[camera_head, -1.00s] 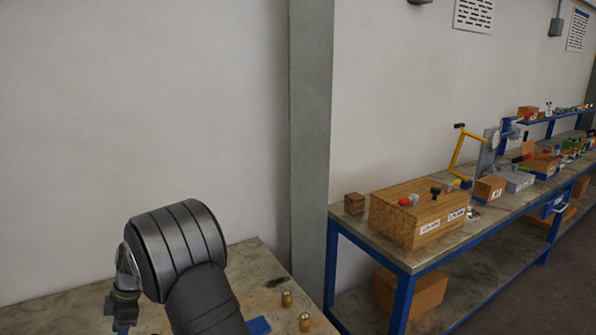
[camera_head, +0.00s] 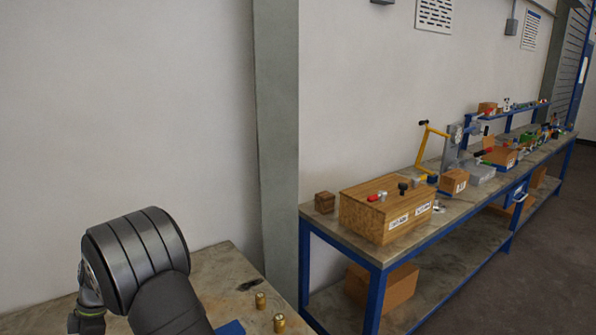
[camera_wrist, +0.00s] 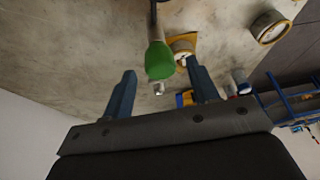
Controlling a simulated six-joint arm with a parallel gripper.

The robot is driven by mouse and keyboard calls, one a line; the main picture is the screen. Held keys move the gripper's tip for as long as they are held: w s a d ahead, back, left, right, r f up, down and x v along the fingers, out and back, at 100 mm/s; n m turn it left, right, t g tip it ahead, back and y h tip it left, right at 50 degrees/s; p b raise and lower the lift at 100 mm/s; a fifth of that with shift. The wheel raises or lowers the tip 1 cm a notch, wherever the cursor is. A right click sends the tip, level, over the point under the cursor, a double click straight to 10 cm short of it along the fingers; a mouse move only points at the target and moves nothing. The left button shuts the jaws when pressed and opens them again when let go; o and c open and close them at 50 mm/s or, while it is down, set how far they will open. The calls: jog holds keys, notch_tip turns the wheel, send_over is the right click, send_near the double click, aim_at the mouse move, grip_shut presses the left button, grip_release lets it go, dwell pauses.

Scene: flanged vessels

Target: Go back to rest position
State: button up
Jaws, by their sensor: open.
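My gripper (camera_wrist: 161,65) shows in the wrist view with its two blue fingers spread apart. It is open. A green-ended object (camera_wrist: 160,60) appears between the fingers in the picture; I see no finger touching it. Its distance from the fingers is hard to tell. In the head view my dark arm is at the lower left, above a worn bench (camera_head: 225,268); the fingers are not visible there.
Two brass fittings (camera_head: 260,300) and a blue piece (camera_head: 230,328) are on the near bench. A grey pillar (camera_head: 276,150) stands behind it. Another bench with a wooden box (camera_head: 385,210) runs right. Round ring-like parts (camera_wrist: 270,27) show in the wrist view.

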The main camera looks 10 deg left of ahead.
jog(key=v, duration=1.4)
jog(key=x, duration=1.7)
jog(key=shift+d+r+m+t, duration=0.15)
jog(key=shift+m+t, duration=0.15)
jog(key=shift+m, duration=0.6)
jog(key=m+t+y, duration=0.1)
jog(key=m, duration=0.3)
jog(key=shift+m+t+y, duration=0.2)
jog(key=shift+m+t, duration=0.4)
jog(key=shift+m, duration=0.85)
jog(key=shift+m+t+y, duration=0.2)
jog(key=shift+m+t, duration=0.4)
jog(key=shift+m, duration=0.85)
